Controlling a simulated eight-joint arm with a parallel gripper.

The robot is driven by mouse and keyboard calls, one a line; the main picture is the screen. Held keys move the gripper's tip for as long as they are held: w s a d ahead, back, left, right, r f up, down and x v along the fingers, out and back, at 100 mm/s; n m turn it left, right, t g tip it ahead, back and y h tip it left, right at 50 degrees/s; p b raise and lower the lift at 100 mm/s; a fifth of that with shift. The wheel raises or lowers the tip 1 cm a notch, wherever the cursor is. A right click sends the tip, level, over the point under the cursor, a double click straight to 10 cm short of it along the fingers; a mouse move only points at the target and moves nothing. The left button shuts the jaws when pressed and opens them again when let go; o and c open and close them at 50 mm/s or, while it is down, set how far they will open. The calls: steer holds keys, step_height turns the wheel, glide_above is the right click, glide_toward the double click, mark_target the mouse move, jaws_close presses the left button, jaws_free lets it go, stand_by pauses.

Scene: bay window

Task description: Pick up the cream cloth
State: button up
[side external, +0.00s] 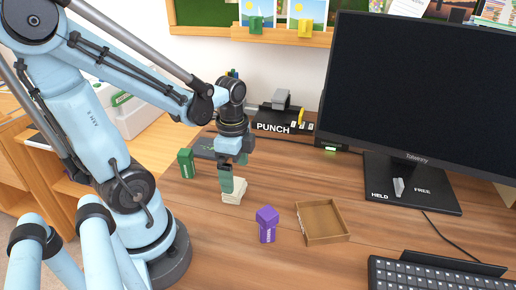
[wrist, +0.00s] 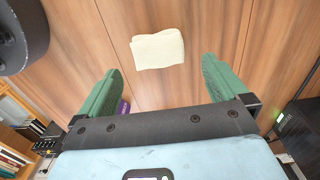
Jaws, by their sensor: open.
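The cream cloth (side external: 233,196) is a small folded pad lying on the wooden desk. In the wrist view the cloth (wrist: 157,50) lies just beyond my fingertips, centred between them, and looks flat with a fold line. My gripper (side external: 228,180) has green fingers pointing down at the cloth; in the side view one finger overlaps the cloth's near top edge. In the wrist view my gripper (wrist: 162,68) is open with its two fingers wide apart and nothing between them. Whether the fingers touch the cloth cannot be told.
A purple block-like object (side external: 267,226) and a shallow wooden tray (side external: 337,238) stand to the right of the cloth. A green block (side external: 186,163) stands to its left. A black punch stand (side external: 285,122), a monitor (side external: 420,90) and a keyboard (side external: 435,277) border the desk.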

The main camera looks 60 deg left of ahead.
steer(key=shift+s+a+f, duration=0.1)
steer(key=shift+s+f, duration=0.05)
steer(key=shift+f, duration=1.25)
steer(key=shift+s+f, duration=0.1)
steer(key=shift+f, duration=1.25)
steer(key=c, duration=1)
steer(key=shift+c, duration=0.2)
steer(key=shift+r, duration=0.2)
steer(key=shift+r, duration=0.8)
step_height(320, 180, up, 2)
steer(key=shift+r, duration=0.1)
steer(key=s+d+r, duration=0.2)
steer(key=d+r, duration=0.4)
steer(key=d, duration=0.5)
steer(key=shift+d+r, duration=0.25)
steer(key=shift+r, duration=0.15)
